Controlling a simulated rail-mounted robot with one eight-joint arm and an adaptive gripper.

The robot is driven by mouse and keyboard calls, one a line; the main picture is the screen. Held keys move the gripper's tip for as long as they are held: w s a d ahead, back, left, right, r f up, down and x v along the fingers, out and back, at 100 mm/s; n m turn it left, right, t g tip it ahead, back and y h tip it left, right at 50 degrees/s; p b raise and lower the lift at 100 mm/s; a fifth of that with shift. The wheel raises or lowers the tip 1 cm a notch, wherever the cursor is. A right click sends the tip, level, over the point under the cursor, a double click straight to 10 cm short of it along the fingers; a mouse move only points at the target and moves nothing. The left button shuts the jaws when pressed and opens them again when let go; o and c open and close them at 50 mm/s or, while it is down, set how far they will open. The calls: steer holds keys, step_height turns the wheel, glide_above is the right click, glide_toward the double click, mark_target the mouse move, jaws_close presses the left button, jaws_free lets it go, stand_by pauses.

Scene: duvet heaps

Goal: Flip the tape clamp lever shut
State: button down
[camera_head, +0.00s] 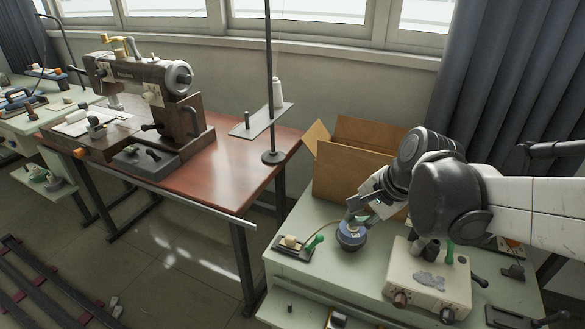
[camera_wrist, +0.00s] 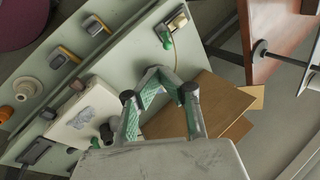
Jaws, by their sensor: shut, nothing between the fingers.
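The tape clamp (camera_head: 291,245) is a small plate with a pale block, near the left edge of the pale green table. Its lever with a green knob (camera_head: 319,238) slants up at the right end of the plate. In the wrist view the clamp (camera_wrist: 176,22) is at the top, with the green knob (camera_wrist: 167,41) below left of it. My gripper (camera_head: 354,208) is shut and empty, to the right of the clamp and apart from it. Its fingertips (camera_wrist: 157,72) meet in the wrist view, below the clamp in the picture.
A cream control box (camera_head: 428,280) with knobs is to the right. The sewing table (camera_head: 215,170) is at left, across a gap.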

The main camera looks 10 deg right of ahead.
mark_target(316, 243)
steer(key=w+d+f+m+y+b, duration=0.3)
steer(key=w+f+m, duration=0.4)
steer(key=f+m, duration=0.3)
step_height(316, 243, down, 2)
steer(key=shift+w+d+f+g+y, duration=0.2)
steer(key=shift+d+g+y, duration=0.25)
steer(key=shift+d, duration=0.5)
steer(key=b+x, duration=0.3)
steer(key=x, duration=0.7)
steer(key=shift+r, duration=0.1)
